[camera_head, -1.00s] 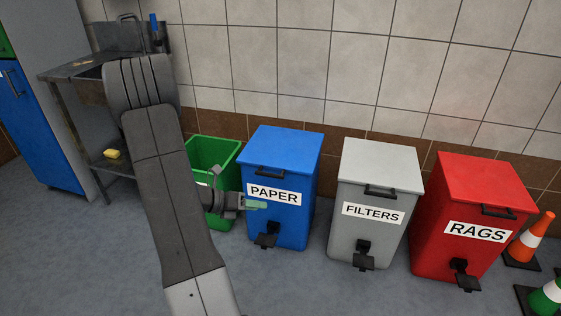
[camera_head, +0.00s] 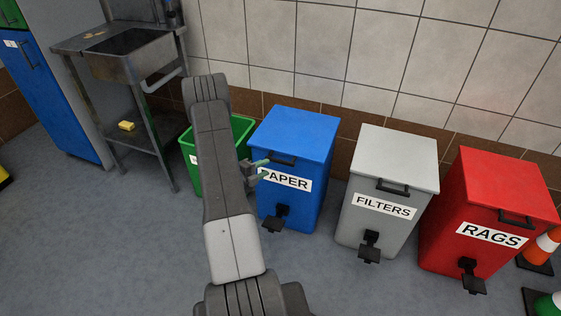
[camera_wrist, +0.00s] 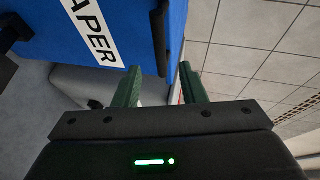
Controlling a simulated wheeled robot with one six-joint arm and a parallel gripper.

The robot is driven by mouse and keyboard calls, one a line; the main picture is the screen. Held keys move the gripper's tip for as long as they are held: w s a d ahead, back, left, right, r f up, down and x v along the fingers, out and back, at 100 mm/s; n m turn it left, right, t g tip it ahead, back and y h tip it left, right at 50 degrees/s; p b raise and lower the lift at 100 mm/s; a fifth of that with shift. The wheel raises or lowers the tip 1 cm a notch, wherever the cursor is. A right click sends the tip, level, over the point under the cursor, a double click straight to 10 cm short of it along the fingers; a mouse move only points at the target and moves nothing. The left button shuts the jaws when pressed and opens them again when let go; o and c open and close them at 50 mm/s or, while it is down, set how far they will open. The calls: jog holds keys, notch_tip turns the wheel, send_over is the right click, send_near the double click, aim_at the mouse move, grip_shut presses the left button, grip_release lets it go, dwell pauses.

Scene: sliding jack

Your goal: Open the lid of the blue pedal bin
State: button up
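The blue pedal bin (camera_head: 310,192) with the PAPER label stands upright, its blue lid (camera_head: 294,131) shut. A black handle (camera_head: 281,159) is on the lid's front edge and a black pedal (camera_head: 276,219) is at the bin's foot. My gripper (camera_head: 263,168) is open and empty at the bin's front left, over the label's left end and just left of the handle. In the wrist view, the green fingers (camera_wrist: 161,82) are apart, and the handle (camera_wrist: 160,40) lies ahead, roughly in line with the gap. I cannot tell whether they touch anything.
A green open bin (camera_head: 190,160) stands left, partly behind my arm. A grey FILTERS bin (camera_head: 384,213) and a red RAGS bin (camera_head: 484,240) stand to the right. A metal sink stand (camera_head: 128,60) is at the left. The floor in front is clear.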

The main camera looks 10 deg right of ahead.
aim_at(278, 162)
jog(key=x, duration=0.9)
jog(key=shift+w+d+b, duration=0.1)
jog(key=shift+d+b, duration=0.1)
jog(key=shift+b, duration=0.2)
grip_shut()
